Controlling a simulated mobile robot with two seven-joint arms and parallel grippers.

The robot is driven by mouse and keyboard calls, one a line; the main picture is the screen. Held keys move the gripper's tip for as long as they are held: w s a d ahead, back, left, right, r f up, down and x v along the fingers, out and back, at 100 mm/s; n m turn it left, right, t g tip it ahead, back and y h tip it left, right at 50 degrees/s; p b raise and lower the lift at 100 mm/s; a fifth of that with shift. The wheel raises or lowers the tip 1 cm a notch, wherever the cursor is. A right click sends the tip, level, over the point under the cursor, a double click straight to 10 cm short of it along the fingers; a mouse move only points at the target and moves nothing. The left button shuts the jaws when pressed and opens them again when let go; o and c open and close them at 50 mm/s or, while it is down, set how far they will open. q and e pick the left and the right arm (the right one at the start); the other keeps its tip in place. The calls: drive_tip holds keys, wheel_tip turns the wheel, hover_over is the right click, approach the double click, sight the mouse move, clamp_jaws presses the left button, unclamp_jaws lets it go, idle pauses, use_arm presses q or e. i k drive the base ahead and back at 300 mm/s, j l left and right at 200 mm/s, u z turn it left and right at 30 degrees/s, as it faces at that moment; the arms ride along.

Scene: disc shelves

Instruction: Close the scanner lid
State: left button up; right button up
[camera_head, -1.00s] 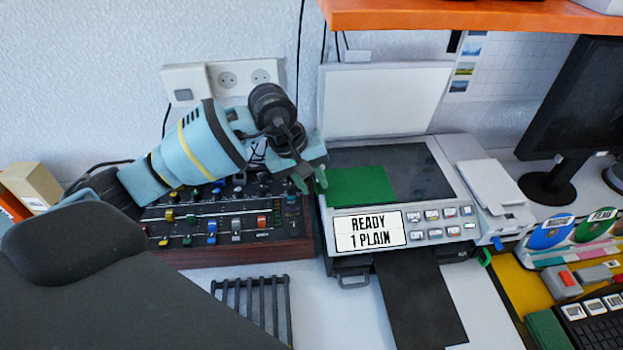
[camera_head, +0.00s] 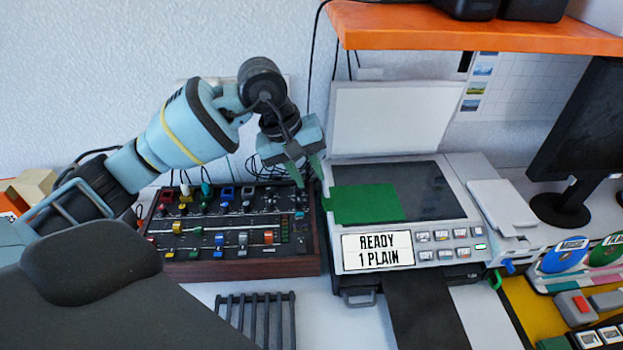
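The scanner (camera_head: 455,185) stands on the desk with its white lid (camera_head: 390,118) raised upright at the back. A green sheet (camera_head: 362,203) lies on the left part of the dark glass. The front display reads "READY 1 PLAIN" (camera_head: 377,251). My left gripper (camera_head: 307,172) hangs just left of the scanner, at the height of its left edge and below the lid's left side. Its green fingertips point down and stand apart, with nothing seen between them. It looks clear of the lid. My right gripper is not in view.
A mixing console (camera_head: 240,225) with knobs and sliders sits under my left arm. An orange shelf (camera_head: 470,38) overhangs the lid. A monitor (camera_head: 580,140) stands at the right. A black rack (camera_head: 257,315) lies in front of the console.

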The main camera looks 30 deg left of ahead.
sight(369, 115)
drive_tip(key=k, duration=1)
